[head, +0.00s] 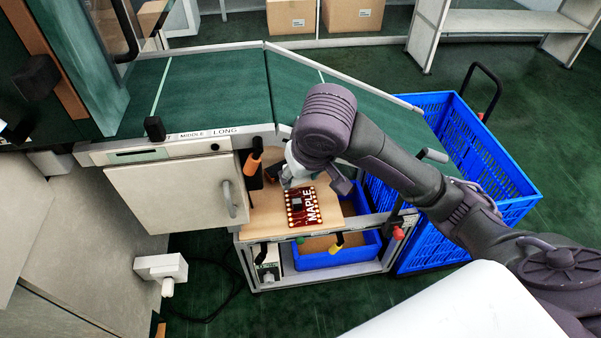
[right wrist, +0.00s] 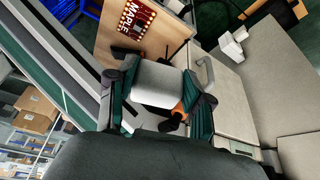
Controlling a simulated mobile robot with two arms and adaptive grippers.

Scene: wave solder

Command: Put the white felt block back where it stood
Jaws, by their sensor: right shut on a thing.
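The white felt block (right wrist: 158,84) is a pale block with rounded edges in the right wrist view. My right gripper (right wrist: 160,92) is shut on it, with a dark finger on each side. In the head view my right gripper (head: 291,179) is over the wooden-topped cart, behind the red MAPLE board; there the block is mostly hidden and I cannot tell it clearly from the wrist. I cannot tell whether the block touches anything below it. My left gripper is not in view.
The red MAPLE board (head: 303,207) lies on the wooden top (head: 262,222). An orange-handled tool (head: 254,160) stands at the top's left, beside the white cabinet (head: 170,192). Blue crates stand below (head: 318,261) and right (head: 497,170). The green conveyor surface (head: 212,88) runs behind.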

